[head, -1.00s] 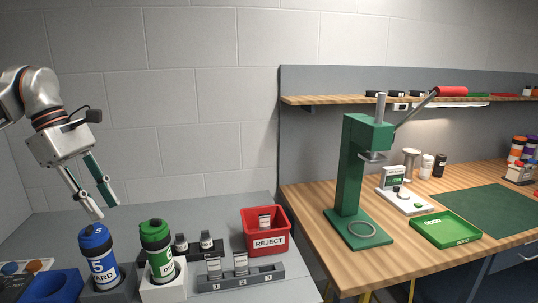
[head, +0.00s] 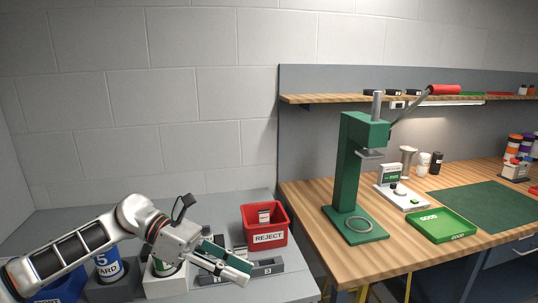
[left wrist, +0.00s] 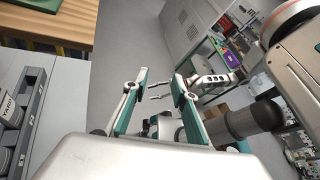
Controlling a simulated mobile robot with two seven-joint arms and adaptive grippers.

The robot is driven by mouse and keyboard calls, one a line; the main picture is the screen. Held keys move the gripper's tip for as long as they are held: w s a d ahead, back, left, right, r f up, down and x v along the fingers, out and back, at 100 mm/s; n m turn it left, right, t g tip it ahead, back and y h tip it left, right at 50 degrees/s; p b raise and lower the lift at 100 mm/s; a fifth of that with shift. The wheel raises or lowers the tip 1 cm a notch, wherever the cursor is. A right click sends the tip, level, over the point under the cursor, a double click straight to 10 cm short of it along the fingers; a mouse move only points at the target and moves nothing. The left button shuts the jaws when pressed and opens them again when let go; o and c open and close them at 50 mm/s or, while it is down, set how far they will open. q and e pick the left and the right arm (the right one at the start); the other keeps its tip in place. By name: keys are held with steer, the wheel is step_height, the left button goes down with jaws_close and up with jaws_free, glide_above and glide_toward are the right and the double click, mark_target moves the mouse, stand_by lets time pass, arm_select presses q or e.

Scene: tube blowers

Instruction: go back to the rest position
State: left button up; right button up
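My left gripper (head: 240,264) is low over the grey bench, in front of the rack and the red bin. Its two fingers stand apart in the left wrist view (left wrist: 160,82), with nothing between them, only the floor beyond. My left arm comes in low from the left and covers much of the bottles. What looks like my right gripper (left wrist: 185,88) shows farther off in the left wrist view, its thin fingers apart and empty.
A blue bottle (head: 108,266) and a mostly hidden green bottle stand in holders behind my arm. A numbered rack (head: 268,267) and red REJECT bin (head: 266,238) are close to the left gripper. The wooden bench with green press (head: 347,165) and green tray (head: 440,226) is right.

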arm_select(q)
steer(key=s+d+n+t+h, duration=0.2)
steer(key=d+n+h, duration=0.3)
steer(key=d+n, duration=0.15)
steer(key=w+a+f+n+t+y, duration=0.1)
steer(key=a+f+n+t+y, duration=0.4)
steer(key=f+n+t, duration=0.7)
steer(key=w+a+f+n+t+y, duration=0.1)
steer(key=a+f+n+t+y, duration=0.5)
steer(key=n, duration=1.3)
steer(key=s+a+f+n+g+y, duration=0.2)
steer(key=s+a+f+n, duration=0.3)
steer(key=s+f, duration=0.4)
steer(key=s+a+f+n+g+y, duration=0.3)
steer(key=s+a+f+n, duration=0.3)
steer(key=s+f, duration=0.3)
step_height(320, 180, down, 4)
steer(key=shift+s+f+g, duration=0.1)
steer(key=shift+s+g, duration=0.1)
steer(key=shift+g, duration=0.5)
steer(key=shift+a, duration=0.1)
